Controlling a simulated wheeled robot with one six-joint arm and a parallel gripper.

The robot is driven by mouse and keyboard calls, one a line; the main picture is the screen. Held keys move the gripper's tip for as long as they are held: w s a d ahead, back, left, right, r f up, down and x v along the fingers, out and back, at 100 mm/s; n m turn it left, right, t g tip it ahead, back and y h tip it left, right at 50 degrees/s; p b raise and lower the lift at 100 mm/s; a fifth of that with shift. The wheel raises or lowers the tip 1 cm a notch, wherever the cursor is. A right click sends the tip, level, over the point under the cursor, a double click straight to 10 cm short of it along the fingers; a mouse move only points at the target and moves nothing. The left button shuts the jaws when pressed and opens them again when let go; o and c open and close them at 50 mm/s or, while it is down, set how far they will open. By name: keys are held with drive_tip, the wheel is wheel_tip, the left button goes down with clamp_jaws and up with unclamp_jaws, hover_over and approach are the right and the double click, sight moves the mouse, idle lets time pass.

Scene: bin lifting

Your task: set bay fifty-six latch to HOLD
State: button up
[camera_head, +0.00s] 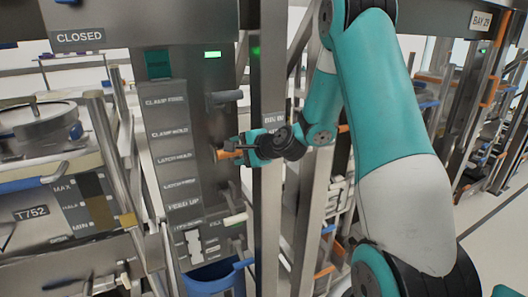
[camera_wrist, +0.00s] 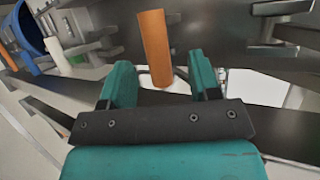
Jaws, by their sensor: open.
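An orange handle (camera_head: 229,154) sticks out from the dark metal column (camera_head: 205,75), beside a label plate (camera_head: 172,155) with CLAMP, LATCH and FEED lines. It looks like the latch lever, but I cannot read a bay fifty-six sign. My gripper (camera_head: 240,149) is at this handle. In the wrist view, the orange handle (camera_wrist: 154,48) stands between the two teal fingers of my gripper (camera_wrist: 160,70), its near end reaching in at the tips. Gaps show on both sides. The handle's base and the set position are unclear.
A grey handle (camera_head: 224,97) is above the orange one and a white handle (camera_head: 235,219) below. A bright upright post (camera_head: 269,190) stands close to my arm. A blue bin (camera_head: 215,277) is low down. A BAY sign (camera_head: 481,20) hangs at the far right.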

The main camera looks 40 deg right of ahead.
drive_tip(key=b+v, duration=0.2)
drive_tip(key=v, duration=1)
drive_tip(key=shift+s+b, duration=0.2)
drive_tip(key=shift+b, duration=0.1)
drive_tip(key=s+a+n+g+y, duration=0.3)
drive_tip(key=a+n+g+y, duration=0.25)
drive_tip(key=a+n, duration=0.9)
drive_tip(key=s+a+n+g+h, duration=0.3)
drive_tip(key=s+a+n+g, duration=0.4)
drive_tip(key=s+a+n, duration=0.4)
drive_tip(key=s+a, duration=0.3)
drive_tip(key=s, duration=0.3)
drive_tip(key=shift+s+f+g, duration=0.2)
drive_tip(key=shift+f+g, duration=0.05)
drive_tip(key=shift+g, duration=0.1)
